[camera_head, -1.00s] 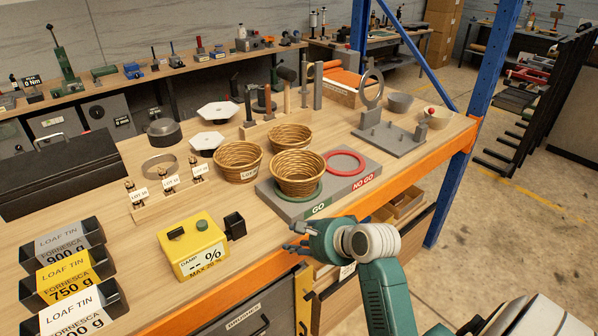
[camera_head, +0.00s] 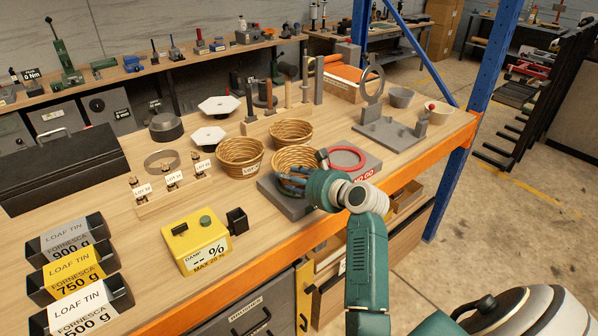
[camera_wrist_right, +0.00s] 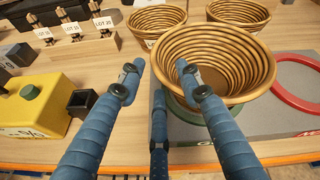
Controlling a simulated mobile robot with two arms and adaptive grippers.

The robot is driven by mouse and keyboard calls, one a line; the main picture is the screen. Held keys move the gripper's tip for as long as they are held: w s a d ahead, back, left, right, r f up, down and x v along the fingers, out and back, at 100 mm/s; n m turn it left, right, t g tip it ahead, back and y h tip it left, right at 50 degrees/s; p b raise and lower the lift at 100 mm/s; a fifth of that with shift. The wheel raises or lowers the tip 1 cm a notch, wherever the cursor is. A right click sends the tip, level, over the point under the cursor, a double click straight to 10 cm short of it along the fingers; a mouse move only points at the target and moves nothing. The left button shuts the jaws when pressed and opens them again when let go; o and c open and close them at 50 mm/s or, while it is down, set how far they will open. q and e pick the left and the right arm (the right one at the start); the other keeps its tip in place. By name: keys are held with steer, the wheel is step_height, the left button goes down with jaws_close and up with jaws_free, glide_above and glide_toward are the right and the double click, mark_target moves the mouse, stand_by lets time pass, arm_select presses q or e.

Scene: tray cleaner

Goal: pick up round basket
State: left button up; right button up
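Several round wicker baskets stand on the wooden bench. One round basket (camera_head: 296,157) stands on the left part of a grey gauge board (camera_head: 284,203); it is large in the right wrist view (camera_wrist_right: 215,55). My right gripper (camera_head: 292,180) is at this basket's near side and hides its lower front. In the right wrist view its blue fingers (camera_wrist_right: 160,80) are spread apart, one overlapping the basket's rim and one left of it. Contact cannot be told. A second basket (camera_head: 240,157) with a lot label and a third (camera_head: 290,133) stand beside and behind. My left gripper is not in view.
The gauge board's red ring (camera_head: 346,158) lies right of the basket. A yellow meter (camera_head: 196,243) and loaf tins (camera_head: 85,308) stand to the left. Wooden tool blocks (camera_head: 284,118) stand behind. Grey and cream bowls (camera_head: 401,97) are at the back right.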

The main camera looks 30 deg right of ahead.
steer(key=p+x, duration=0.1)
steer(key=x, duration=0.3)
steer(key=shift+d+f, duration=0.1)
steer(key=shift+s, duration=0.1)
jaws_close()
